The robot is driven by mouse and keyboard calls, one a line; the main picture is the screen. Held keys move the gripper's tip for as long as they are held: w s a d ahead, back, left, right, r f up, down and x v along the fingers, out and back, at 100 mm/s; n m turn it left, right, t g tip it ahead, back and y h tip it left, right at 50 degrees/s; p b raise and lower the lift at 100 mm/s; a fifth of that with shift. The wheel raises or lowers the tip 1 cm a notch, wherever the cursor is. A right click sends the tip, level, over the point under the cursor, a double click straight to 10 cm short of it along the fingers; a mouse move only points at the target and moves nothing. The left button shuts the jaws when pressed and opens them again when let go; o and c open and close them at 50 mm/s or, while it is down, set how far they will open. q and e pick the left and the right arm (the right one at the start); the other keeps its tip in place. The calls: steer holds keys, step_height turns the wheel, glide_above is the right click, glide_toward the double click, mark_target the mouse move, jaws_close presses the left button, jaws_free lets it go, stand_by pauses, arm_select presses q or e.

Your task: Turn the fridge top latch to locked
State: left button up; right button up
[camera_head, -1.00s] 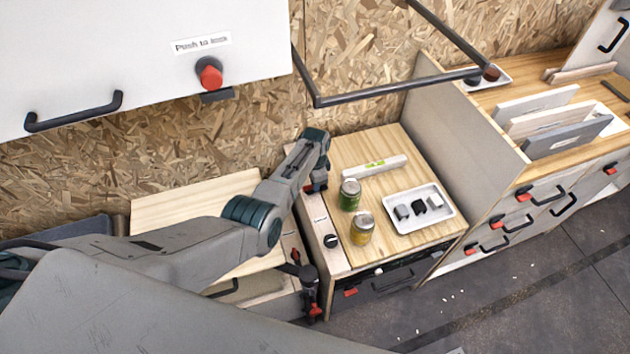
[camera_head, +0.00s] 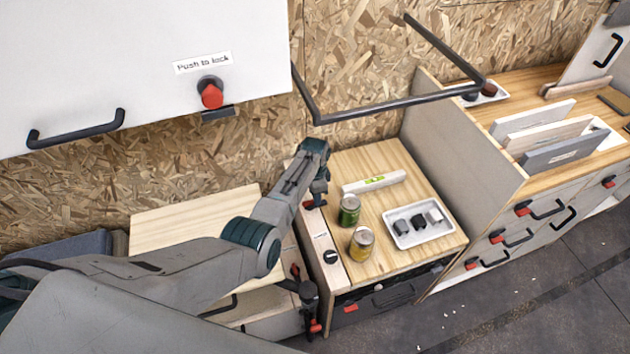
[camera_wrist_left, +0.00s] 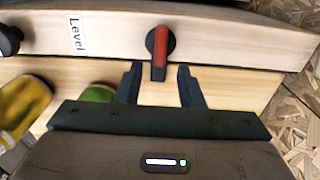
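In the left wrist view a latch with a red handle (camera_wrist_left: 160,46) on a black round base sits on a pale wooden strip (camera_wrist_left: 220,40). Its handle points down the picture, toward my gripper. My left gripper (camera_wrist_left: 158,78) is open, with one finger to each side of the handle's lower end; I see no clear contact. In the head view my left gripper (camera_head: 317,196) is over the far left part of the fridge cabinet's top (camera_head: 385,160). The latch there is mostly hidden by the gripper, with a bit of red (camera_head: 308,204) showing. My right gripper is not in view.
A black knob (camera_head: 331,257) sits nearer on the same strip. A green can (camera_head: 349,211), a yellow can (camera_head: 361,245), a level (camera_head: 374,182) and a white tray (camera_head: 425,238) stand on the top. A dark bar frame (camera_head: 400,107) hangs above.

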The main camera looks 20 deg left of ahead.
arm_select(q)
step_height(320, 180, up, 9)
steer(key=shift+f+b, duration=0.2)
steer(key=shift+b, duration=0.15)
stand_by(0.4)
